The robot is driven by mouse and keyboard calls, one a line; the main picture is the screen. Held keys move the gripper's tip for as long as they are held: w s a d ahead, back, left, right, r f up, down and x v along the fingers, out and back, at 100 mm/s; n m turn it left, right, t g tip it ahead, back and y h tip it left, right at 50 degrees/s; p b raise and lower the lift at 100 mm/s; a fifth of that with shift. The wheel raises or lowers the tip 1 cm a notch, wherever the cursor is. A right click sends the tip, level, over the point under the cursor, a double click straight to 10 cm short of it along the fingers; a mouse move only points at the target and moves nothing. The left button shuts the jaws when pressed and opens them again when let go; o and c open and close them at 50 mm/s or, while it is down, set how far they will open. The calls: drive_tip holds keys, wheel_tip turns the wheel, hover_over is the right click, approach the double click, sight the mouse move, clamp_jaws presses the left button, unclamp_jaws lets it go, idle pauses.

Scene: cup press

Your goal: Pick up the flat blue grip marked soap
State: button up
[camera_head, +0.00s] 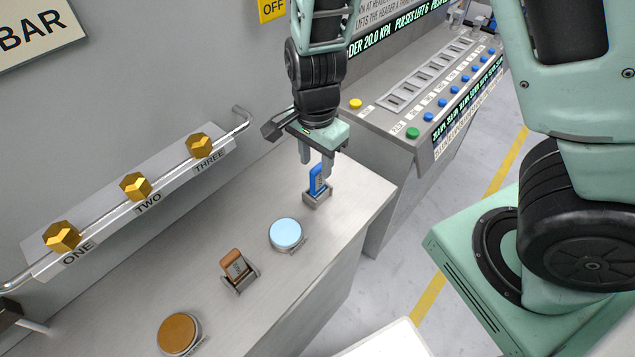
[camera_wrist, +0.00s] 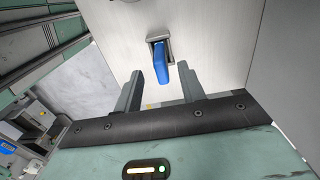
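The flat blue grip (camera_head: 317,181) stands upright in a small grey holder (camera_head: 318,197) near the far right end of the steel counter. Small lettering on it is too small to read. My gripper (camera_head: 317,170) is above the grip, pointing down, with its fingers apart near the grip's top. In the wrist view the blue grip (camera_wrist: 161,62) sits in its holder ahead of the open fingers (camera_wrist: 157,82), in line with the gap between them. Nothing is held.
A brown grip (camera_head: 233,264) stands in a similar holder closer in. A light blue disc (camera_head: 286,234) and a brown disc (camera_head: 179,333) lie on the counter (camera_head: 215,220). A rail with gold knobs (camera_head: 135,186) runs along the wall. A button console (camera_head: 420,105) stands beyond the counter.

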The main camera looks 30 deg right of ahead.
sight(318, 167)
drive_tip(key=f, duration=0.3)
drive_tip(key=shift+w+d+f, duration=0.15)
drive_tip(key=shift+d+f, duration=0.15)
drive_tip(key=shift+f, duration=0.7)
clamp_jaws()
